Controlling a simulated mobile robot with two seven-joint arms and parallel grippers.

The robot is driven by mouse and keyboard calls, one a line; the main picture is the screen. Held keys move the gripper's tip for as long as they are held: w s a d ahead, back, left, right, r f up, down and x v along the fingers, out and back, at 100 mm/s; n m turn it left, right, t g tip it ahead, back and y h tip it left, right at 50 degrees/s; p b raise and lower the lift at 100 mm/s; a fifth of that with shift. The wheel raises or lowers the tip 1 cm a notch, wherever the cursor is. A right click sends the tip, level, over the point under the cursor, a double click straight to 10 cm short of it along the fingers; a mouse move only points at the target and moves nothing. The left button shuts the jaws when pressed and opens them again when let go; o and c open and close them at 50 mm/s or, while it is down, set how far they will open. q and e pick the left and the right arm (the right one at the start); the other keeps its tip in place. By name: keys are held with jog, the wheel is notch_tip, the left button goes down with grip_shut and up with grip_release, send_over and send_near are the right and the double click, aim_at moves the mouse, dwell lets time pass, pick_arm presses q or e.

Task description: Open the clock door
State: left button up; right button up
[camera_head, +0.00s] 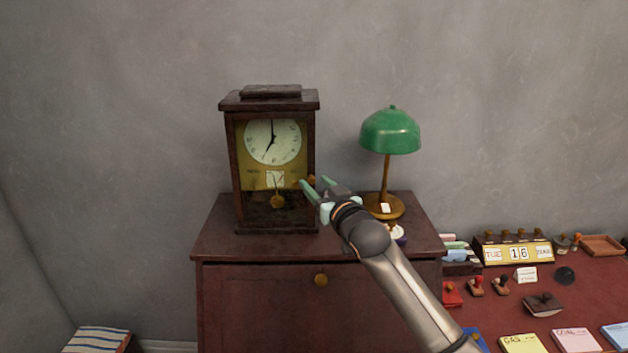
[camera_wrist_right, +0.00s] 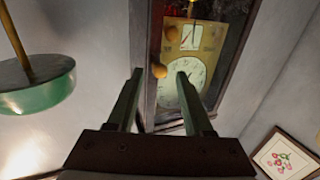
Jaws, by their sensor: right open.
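The clock (camera_head: 270,95) is a dark wooden case on the cabinet, with a white dial (camera_head: 272,142) and a brass pendulum (camera_head: 277,202) behind its glass front door, which looks shut. A small round knob (camera_head: 311,181) sits on the right edge of the door. My right gripper (camera_head: 315,182) is open, its green fingers pointing at the knob. In the right wrist view, which shows the scene upside down, the knob (camera_wrist_right: 159,71) appears between the fingertips (camera_wrist_right: 160,72); I cannot tell whether they touch it. My left gripper is not in view.
A green desk lamp (camera_head: 390,132) stands close to the right of my right gripper. The cabinet (camera_head: 260,315) has a round knob on its front. A red desk (camera_head: 590,295) with stamps, a calendar and notepads lies at right. The wall left of the clock is clear.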

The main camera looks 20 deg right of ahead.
jog(key=shift+w+a, duration=0.1)
jog(key=shift+w, duration=0.9)
grip_shut()
jog(key=shift+f, duration=0.1)
dwell(0.8)
